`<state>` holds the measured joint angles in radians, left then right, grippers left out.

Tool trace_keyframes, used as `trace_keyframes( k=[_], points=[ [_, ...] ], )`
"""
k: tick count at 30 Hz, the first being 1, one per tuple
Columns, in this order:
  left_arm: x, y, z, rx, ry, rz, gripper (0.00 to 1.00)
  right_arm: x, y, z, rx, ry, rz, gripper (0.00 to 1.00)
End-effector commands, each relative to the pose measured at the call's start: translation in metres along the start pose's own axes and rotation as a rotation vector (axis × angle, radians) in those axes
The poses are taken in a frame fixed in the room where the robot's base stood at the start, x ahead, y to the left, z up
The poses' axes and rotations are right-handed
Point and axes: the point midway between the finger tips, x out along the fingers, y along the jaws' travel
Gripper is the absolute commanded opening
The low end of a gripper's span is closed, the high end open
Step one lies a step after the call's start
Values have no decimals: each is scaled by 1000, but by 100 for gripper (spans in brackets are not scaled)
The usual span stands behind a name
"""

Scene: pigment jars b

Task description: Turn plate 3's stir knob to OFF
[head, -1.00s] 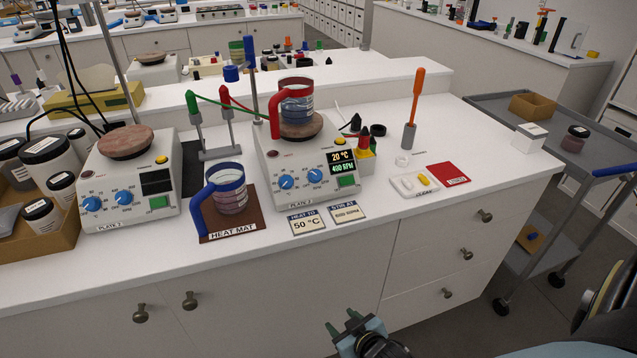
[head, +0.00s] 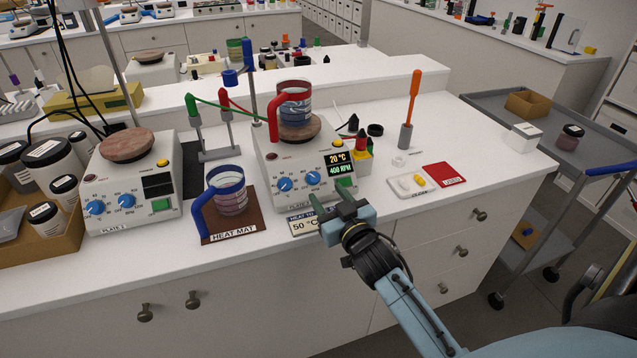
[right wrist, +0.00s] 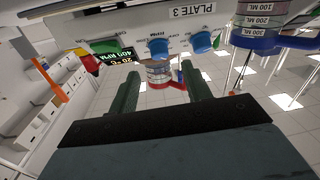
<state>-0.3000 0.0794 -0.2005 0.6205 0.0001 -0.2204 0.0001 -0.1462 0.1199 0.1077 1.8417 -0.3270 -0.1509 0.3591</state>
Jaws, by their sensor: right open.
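Plate 3 is the white hot-plate stirrer (head: 268,165) right of the heat mat, with its name label legible in the right wrist view (right wrist: 190,11). Its right blue knob, the stir knob (head: 313,178), also shows in the right wrist view (right wrist: 158,48), by the RPM lettering. Its left blue knob (head: 284,184) is beside it. The display (head: 340,164) reads 20 °C and 400 RPM. A red-handled beaker (head: 293,103) stands on its round top. My right gripper (head: 332,198) is open and empty, in front of the plate's knob panel, apart from the knob. My left gripper is out of view.
A blue-handled beaker (head: 230,202) stands on the brown heat mat (head: 245,229) to the left. Plate 2 (head: 125,212) is further left. A 50 °C card (head: 302,227) lies by my gripper. A tray with yellow pieces (head: 401,187) is to the right.

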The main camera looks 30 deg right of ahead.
Motion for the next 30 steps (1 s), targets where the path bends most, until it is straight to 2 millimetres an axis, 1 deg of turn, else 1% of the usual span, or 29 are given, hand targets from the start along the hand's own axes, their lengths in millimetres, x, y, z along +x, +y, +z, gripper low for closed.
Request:
trace_keyframes(
  k=[1,3,9,15,22,23,30],
  points=[
    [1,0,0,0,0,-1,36,12,0,-1,-2,2,0,49],
    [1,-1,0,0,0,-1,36,24,0,-1,-2,2,0,49],
    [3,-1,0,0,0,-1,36,49,0,0,-1,0,0,49],
    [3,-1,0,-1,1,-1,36,58,0,0,-2,0,0,49],
    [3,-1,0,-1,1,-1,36,58,0,0,-1,0,0,49],
    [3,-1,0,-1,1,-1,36,58,0,0,-1,0,0,46],
    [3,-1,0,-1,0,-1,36,58,0,0,-1,-1,0,14]
  ],
)
